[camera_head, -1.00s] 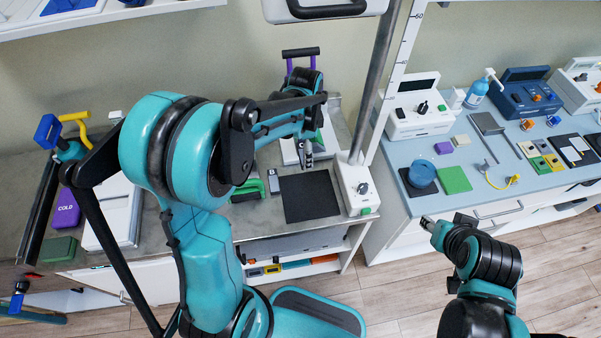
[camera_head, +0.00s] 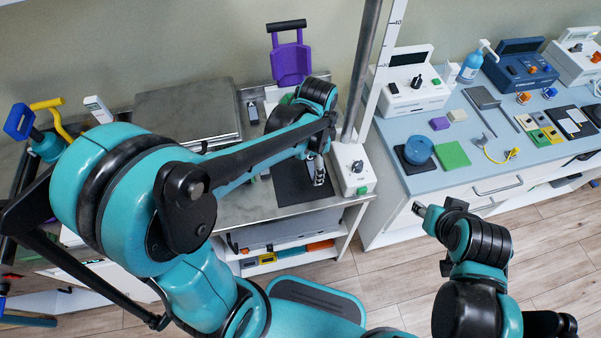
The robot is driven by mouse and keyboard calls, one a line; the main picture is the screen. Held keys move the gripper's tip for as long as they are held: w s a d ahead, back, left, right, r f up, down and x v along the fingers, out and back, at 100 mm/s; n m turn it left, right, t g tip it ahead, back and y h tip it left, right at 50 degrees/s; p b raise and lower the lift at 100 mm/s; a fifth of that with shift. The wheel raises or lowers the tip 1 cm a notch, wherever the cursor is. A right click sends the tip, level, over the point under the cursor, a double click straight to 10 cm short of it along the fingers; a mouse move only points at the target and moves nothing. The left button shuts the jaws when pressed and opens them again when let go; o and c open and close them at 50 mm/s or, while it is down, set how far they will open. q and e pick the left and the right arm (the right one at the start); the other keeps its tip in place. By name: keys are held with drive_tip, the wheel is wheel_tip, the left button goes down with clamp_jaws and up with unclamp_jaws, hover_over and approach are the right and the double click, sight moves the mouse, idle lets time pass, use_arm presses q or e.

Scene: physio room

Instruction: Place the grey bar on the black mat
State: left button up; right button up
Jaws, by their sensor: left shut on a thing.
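The black mat (camera_head: 290,188) lies flat on the grey counter, left of a white device. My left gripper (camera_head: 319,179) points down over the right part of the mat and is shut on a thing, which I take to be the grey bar. The bar is mostly hidden by the fingers, and I cannot tell whether it touches the mat. My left forearm covers the mat's far left area. My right gripper (camera_head: 421,209) is at the front of the right-hand table, low and away from the mat; its jaws are too small to read.
The white device (camera_head: 352,172) with a pole stands close to the mat's right edge. A purple-backed thing (camera_head: 291,62) stands behind my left wrist. The right table holds a blue round tub (camera_head: 418,149), a green block (camera_head: 453,155) and several devices. Front mat surface is clear.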

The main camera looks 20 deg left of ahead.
sight(301, 176)
use_arm(q)
drive_tip(key=a+f, duration=0.1)
drive_tip(key=a, duration=0.1)
drive_tip(key=a+f+b, duration=0.1)
drive_tip(key=shift+w+a+f, duration=0.3)
drive_tip(key=shift+w+a, duration=0.1)
drive_tip(key=shift+f+b, duration=0.8)
drive_tip(key=shift+f, duration=1.05)
drive_tip(key=shift+f, duration=0.25)
drive_tip(key=o, duration=1.1)
drive_tip(key=shift+r, duration=0.1)
